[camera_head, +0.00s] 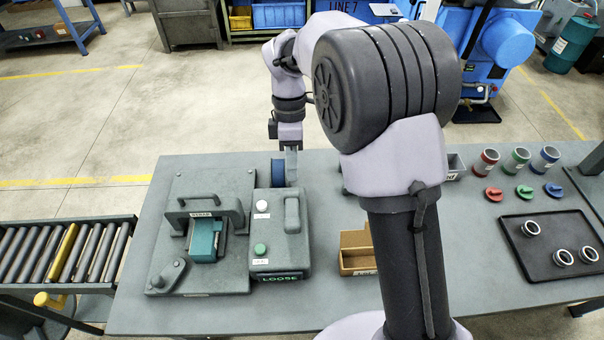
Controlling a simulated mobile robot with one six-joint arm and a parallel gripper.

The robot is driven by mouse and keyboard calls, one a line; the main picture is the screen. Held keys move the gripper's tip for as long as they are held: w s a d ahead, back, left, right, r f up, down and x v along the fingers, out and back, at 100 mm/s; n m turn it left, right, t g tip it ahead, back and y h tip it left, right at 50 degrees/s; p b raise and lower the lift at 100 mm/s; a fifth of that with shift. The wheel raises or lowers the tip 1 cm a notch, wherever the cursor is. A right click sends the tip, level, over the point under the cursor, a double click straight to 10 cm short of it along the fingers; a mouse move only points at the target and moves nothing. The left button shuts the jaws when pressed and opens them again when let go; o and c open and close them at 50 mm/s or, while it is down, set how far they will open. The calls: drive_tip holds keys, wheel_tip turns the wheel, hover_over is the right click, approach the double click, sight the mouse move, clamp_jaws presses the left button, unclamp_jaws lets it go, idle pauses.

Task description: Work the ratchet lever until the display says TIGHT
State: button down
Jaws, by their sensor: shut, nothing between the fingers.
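A grey-green control box (265,232) stands on the table left of centre. Its front display (281,278) reads LOOSE in green letters. A grey lever-like handle (292,214) lies along the right side of its top; I take it for the ratchet lever, but cannot be sure. A white button (262,205) and a green button (260,249) are on the left of the top.
A tan bin (357,262) stands to the right. My arm hides the table's middle. Cups, coloured parts and a black tray (540,265) are far right.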

drive_tip(key=b, duration=0.5)
approach(294, 233)
drive_tip(key=x, duration=0.2)
drive_tip(key=w+x, duration=0.1)
drive_tip(key=x, duration=0.2)
drive_tip(key=shift+f, duration=0.1)
drive_tip(key=f+t+b, duration=0.1)
drive_tip(key=b, duration=0.1)
drive_tip(key=s+f+b, duration=0.1)
drive_tip(key=b, duration=0.1)
drive_tip(key=s+f+t+b, duration=0.1)
drive_tip(key=b, duration=0.1)
drive_tip(key=shift+a+f+t, duration=0.1)
drive_tip(key=shift+f+t, duration=0.2)
drive_tip(key=shift+f, duration=0.1)
drive_tip(key=shift+s+f, duration=0.2)
drive_tip(key=shift+s, duration=0.05)
drive_tip(key=shift+s+f, duration=0.1)
drive_tip(key=shift+p, duration=0.35)
